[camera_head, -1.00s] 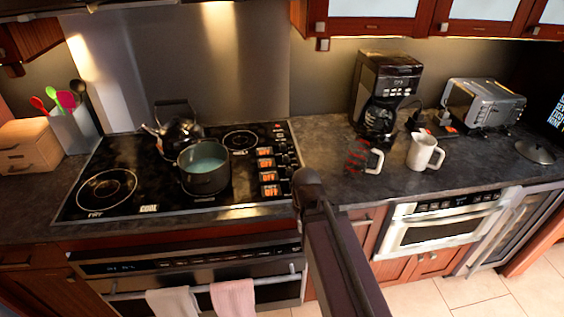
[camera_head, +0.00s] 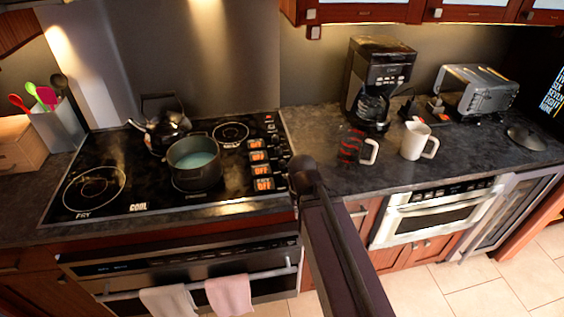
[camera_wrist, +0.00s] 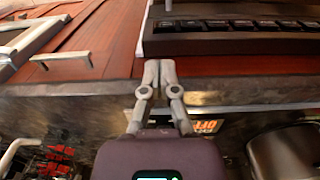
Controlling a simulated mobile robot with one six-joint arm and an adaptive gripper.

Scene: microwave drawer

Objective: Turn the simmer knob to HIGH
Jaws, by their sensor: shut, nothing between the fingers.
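The black cooktop (camera_head: 120,150) has a column of orange OFF displays (camera_head: 258,157) along its right side, with small dark knobs (camera_head: 284,160) beside them. I cannot read which knob is the simmer one; my arm stands close to the front ones. In the wrist view my gripper (camera_wrist: 160,66) is shut and empty, its fingertips together near the counter's front edge. One lit OFF display (camera_wrist: 207,125) shows behind the gripper body there. No knob is clearly visible in that view. The gripper's fingers cannot be made out in the head view.
A pot (camera_head: 195,165) and a kettle (camera_head: 166,130) stand on the cooktop. An oven (camera_head: 190,262) with two towels is below. Right of my arm are a coffee maker (camera_head: 380,75), a white mug (camera_head: 416,141), a red-and-black mug (camera_head: 352,147) and a toaster (camera_head: 480,90).

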